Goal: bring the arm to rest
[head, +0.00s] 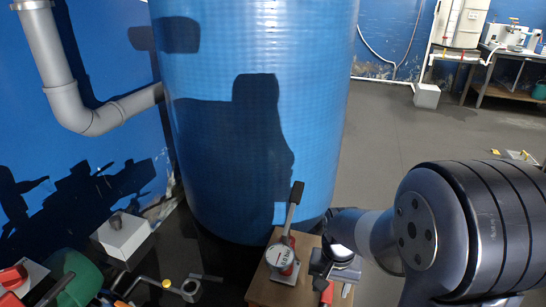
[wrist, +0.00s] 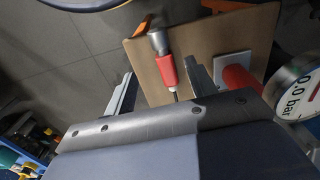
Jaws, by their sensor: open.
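My gripper shows in the wrist view (wrist: 162,82) with its two fingers spread apart. A red-handled tool with a metal head (wrist: 163,60) lies on the brown wooden top (wrist: 210,50), between the fingers as seen in that view. I cannot tell whether the fingers touch it. In the head view my arm reaches in from the right, and my gripper (head: 325,266) is over the right side of the wooden top (head: 262,291). A gauge reading 0.0 bar (head: 281,257) stands left of my gripper, with a lever (head: 292,207) rising behind it. It also shows in the wrist view (wrist: 301,88).
A large blue tank (head: 255,110) stands behind the wooden top. A grey pipe (head: 75,95) runs along the left wall. A white box (head: 122,236) and a green object (head: 75,276) are at lower left. Open floor (head: 385,140) lies right of the tank.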

